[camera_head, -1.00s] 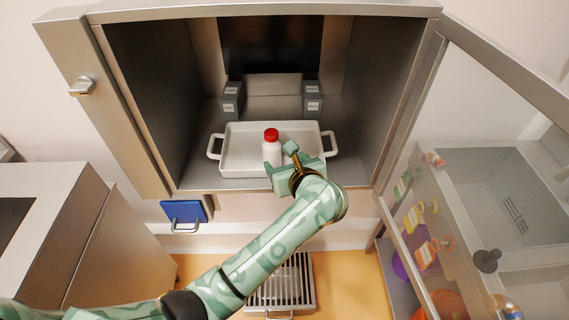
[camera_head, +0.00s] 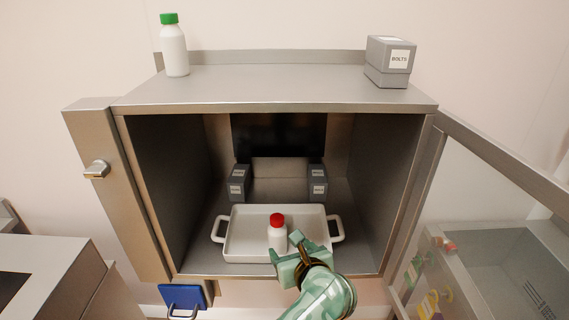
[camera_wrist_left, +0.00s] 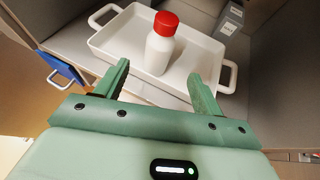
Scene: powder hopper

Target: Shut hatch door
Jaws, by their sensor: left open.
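The hatch door (camera_head: 500,165), a clear panel in a grey metal frame, stands swung open at the right of the hopper cabinet (camera_head: 270,107). The cabinet's inside is exposed. A white bottle with a red cap (camera_head: 277,236) stands upright in a white two-handled tray (camera_head: 245,245) on the cabinet floor; both also show in the left wrist view. My left gripper (camera_head: 290,248) is open at the tray's front. In the left wrist view its fingers (camera_wrist_left: 158,78) point toward the bottle, one to each side; I cannot tell whether they touch it. My right gripper is out of view.
Grey boxes (camera_head: 238,183) stand at the back inside the cabinet. A green-capped bottle (camera_head: 174,48) and a box labelled BOLTS (camera_head: 389,60) stand on top. A latch knob (camera_head: 96,169) sticks out on the left frame. A blue handled item (camera_head: 183,297) is below.

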